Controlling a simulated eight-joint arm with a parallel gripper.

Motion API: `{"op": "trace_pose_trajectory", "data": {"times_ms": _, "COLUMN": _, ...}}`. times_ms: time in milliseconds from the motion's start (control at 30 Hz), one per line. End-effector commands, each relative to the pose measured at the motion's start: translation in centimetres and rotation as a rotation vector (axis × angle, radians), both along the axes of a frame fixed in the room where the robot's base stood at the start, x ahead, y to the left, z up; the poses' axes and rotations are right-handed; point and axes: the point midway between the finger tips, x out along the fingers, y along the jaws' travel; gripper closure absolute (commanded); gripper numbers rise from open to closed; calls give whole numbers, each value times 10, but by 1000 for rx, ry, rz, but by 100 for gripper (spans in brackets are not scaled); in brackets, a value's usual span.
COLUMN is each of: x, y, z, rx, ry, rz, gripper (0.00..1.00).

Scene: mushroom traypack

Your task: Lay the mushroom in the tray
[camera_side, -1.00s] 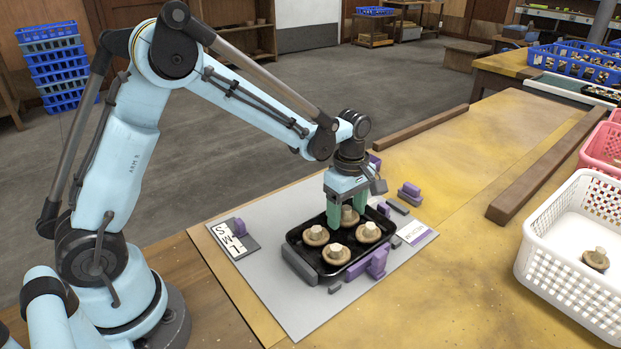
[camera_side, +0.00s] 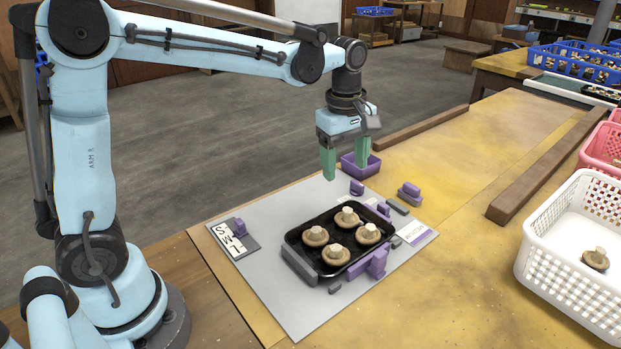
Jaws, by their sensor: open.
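The black tray (camera_side: 290,238) lies on a grey board on the table. Several brown mushrooms with pale stems pointing up lie inside it, such as the front one (camera_side: 335,255) and the back one (camera_side: 347,217). Another mushroom (camera_side: 596,259) lies in the white basket (camera_side: 560,265) at the right.
Purple and grey blocks (camera_side: 375,264) stand around the tray edges. A purple box (camera_side: 362,168) is just behind my gripper. Brown wooden rails (camera_side: 545,168) edge the table. A pink basket (camera_side: 603,148) and blue crates (camera_side: 575,62) stand at the right.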

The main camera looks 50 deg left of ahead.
Motion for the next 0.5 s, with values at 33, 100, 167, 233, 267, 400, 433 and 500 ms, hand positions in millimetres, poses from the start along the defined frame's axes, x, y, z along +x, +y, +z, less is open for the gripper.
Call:
{"op": "trace_pose_trajectory", "data": {"times_ms": 33, "x": -10, "y": 1, "z": 5, "rx": 5, "ry": -30, "rz": -71, "gripper": 34}}
{"op": "trace_pose_trajectory", "data": {"times_ms": 100, "x": -23, "y": 3, "z": 10, "rx": 18, "ry": -81, "rz": -198, "gripper": 34}}
{"op": "trace_pose_trajectory", "data": {"times_ms": 167, "x": -34, "y": 4, "z": 14, "rx": 36, "ry": -128, "rz": -312, "gripper": 34}}
{"op": "trace_pose_trajectory", "data": {"times_ms": 233, "x": -47, "y": 5, "z": 17, "rx": 63, "ry": -181, "rz": -445, "gripper": 34}}
{"op": "trace_pose_trajectory", "data": {"times_ms": 267, "x": -53, "y": 6, "z": 17, "rx": 77, "ry": -203, "rz": -501, "gripper": 34}}
{"op": "trace_pose_trajectory", "data": {"times_ms": 400, "x": -79, "y": 8, "z": 16, "rx": 163, "ry": -300, "rz": -762, "gripper": 34}}
{"op": "trace_pose_trajectory", "data": {"times_ms": 433, "x": -85, "y": 8, "z": 15, "rx": 184, "ry": -319, "rz": -816, "gripper": 34}}
{"op": "trace_pose_trajectory", "data": {"times_ms": 500, "x": -97, "y": 9, "z": 11, "rx": 240, "ry": -360, "rz": -941, "gripper": 34}}
